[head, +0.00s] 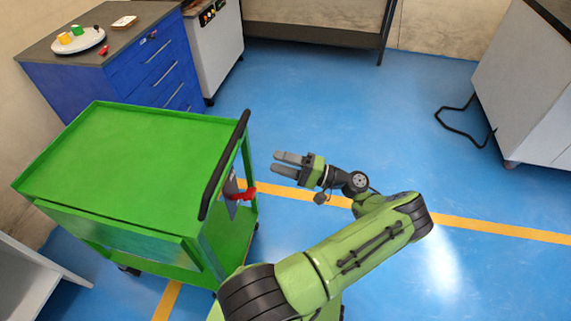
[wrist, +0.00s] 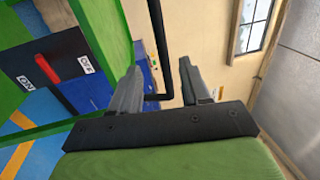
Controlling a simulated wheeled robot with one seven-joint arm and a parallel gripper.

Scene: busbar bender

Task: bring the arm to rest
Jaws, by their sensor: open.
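My green arm reaches out over the blue floor in the head view. My gripper (head: 289,160) is open, with nothing between its grey fingers. It is held in the air to the right of the green cart (head: 130,160), apart from the cart's black handle (head: 225,165). In the wrist view my gripper (wrist: 160,85) shows its two fingers spread. The black handle bar (wrist: 159,50) appears beyond and between them. A dark panel with a red lever (wrist: 47,69) and ON and OFF labels is at the left of the wrist view.
A blue drawer cabinet (head: 150,70) stands behind the cart, bearing a white plate (head: 78,42) with small coloured items. A grey cabinet (head: 530,90) with a black cable is at the right. The floor (head: 330,110) around my gripper is clear.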

